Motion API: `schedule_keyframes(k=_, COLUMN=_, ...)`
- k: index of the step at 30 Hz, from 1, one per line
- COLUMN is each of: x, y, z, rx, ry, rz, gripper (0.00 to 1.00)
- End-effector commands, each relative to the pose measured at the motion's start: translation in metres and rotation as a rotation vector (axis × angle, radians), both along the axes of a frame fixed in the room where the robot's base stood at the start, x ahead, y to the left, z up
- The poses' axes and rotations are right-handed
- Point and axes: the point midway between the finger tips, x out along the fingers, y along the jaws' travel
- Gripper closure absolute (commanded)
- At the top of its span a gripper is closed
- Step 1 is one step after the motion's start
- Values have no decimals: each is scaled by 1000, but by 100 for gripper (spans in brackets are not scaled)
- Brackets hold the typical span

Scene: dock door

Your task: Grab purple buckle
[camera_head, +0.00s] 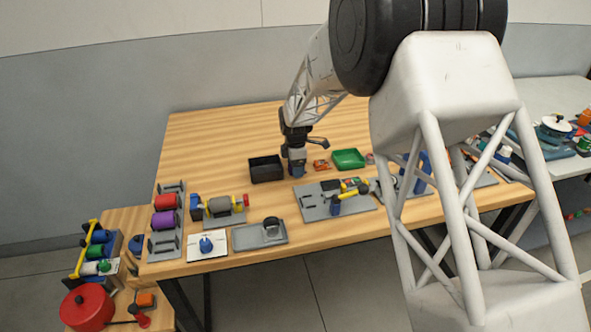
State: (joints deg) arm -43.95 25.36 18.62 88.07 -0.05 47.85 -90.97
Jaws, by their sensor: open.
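No thing in view is clearly a buckle at this size. The plainest purple thing is a purple roll (165,219) on a grey rack (167,187) at the left end of the wooden table, below a red roll (166,201). A small pinkish-purple item (370,158) lies right of the green tray, partly hidden by my arm. My gripper (297,168) is open, pointing down over the table middle, well to the right of the purple roll. Something blue shows at its tips; I cannot tell whether it touches.
A black bin (266,169) stands left of my gripper and a green tray (347,159) right of it. Grey fixture plates (260,236) line the front edge. A red pot (87,306) stands on the low left table. The table's back left is clear.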

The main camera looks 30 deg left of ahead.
Motion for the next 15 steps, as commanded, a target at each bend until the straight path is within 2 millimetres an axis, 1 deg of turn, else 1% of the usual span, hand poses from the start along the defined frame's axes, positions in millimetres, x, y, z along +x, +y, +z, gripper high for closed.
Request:
schedule_keyframes(k=2, x=0, y=0, z=0, rx=0, ry=0, rz=0, gripper=32)
schedule_keyframes(k=3, x=0, y=0, z=0, rx=0, ry=0, rz=0, gripper=33)
schedule_keyframes(k=8, x=0, y=0, z=0, rx=0, ry=0, rz=0, gripper=58)
schedule_keyframes(k=12, x=0, y=0, z=0, rx=0, ry=0, rz=0, gripper=79)
schedule_keyframes(k=14, x=0, y=0, z=0, rx=0, ry=0, rz=0, gripper=89)
schedule_keyframes(k=15, x=0, y=0, z=1, rx=1, ry=-1, rz=0, gripper=91)
